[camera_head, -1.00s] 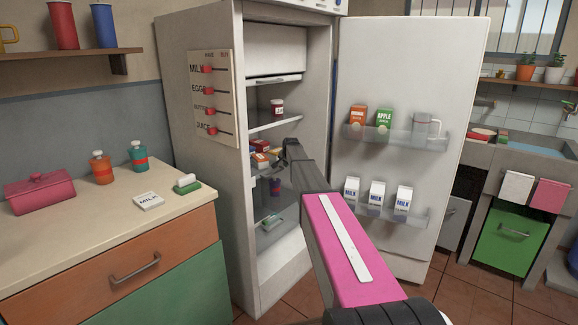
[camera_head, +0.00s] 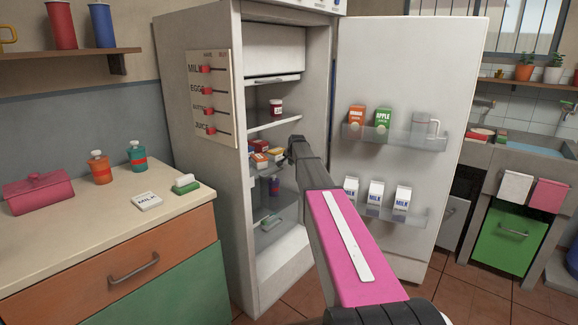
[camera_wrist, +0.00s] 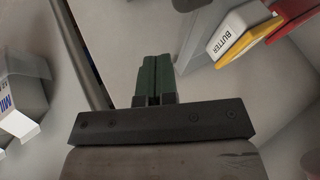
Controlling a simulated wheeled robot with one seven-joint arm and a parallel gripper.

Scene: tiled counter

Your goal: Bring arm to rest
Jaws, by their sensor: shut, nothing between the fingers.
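My arm, with a pink link, reaches toward the open fridge (camera_head: 203,160). Its dark end is at the fridge opening beside the middle shelf, in front of the open door (camera_head: 420,90). In the wrist view my gripper (camera_wrist: 156,62) has its green fingers together with nothing between them. A yellow and white butter pack (camera_wrist: 238,38) lies to the right of the fingers, apart from them. A milk carton (camera_wrist: 22,95) stands at the left of the wrist view. The fingertips are hidden in the head view.
Packs lie on the fridge shelf, with a red jar (camera_head: 276,108) above. The door racks hold an orange carton (camera_head: 356,118), a green apple carton (camera_head: 383,122), a clear jug (camera_head: 424,128) and milk cartons (camera_head: 375,197). The counter (camera_head: 90,225) stands left, with a milk card (camera_head: 147,201).

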